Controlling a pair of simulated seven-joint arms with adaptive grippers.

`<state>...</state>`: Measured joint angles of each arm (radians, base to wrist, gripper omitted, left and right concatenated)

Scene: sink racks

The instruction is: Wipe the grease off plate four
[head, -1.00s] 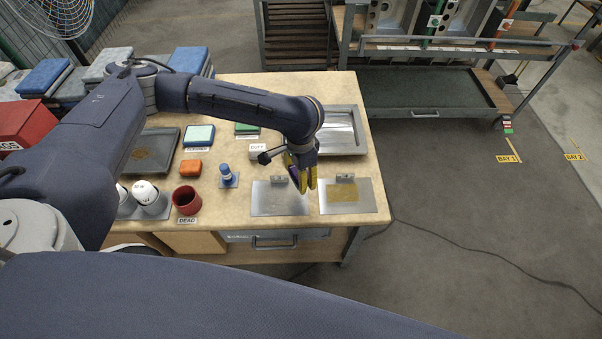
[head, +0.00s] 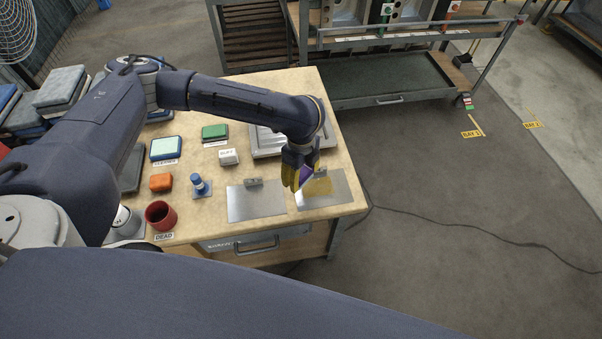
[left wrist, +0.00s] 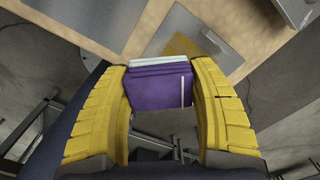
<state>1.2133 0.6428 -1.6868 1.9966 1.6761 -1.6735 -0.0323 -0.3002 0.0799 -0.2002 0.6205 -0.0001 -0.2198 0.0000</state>
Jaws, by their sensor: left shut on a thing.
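My left gripper (head: 297,172) is shut on a purple pad (head: 307,174). In the left wrist view the purple pad (left wrist: 158,90), with a pale layer on its far side, sits between the yellow fingers. The gripper is over the left part of the right-hand metal plate (head: 342,186), which bears a yellow-brown grease patch (head: 322,188) and an upright tab. I cannot tell whether the pad touches the plate. The left-hand metal plate (head: 256,204) looks bare. No plate number is readable. My right gripper is not in view.
A metal tray (head: 265,146) lies behind the plates. A white BUFF block (head: 228,157), a green pad (head: 214,132), a blue bottle (head: 199,183), an orange block (head: 160,182) and a red cup (head: 159,214) stand left. The table's right edge is close to the right-hand plate.

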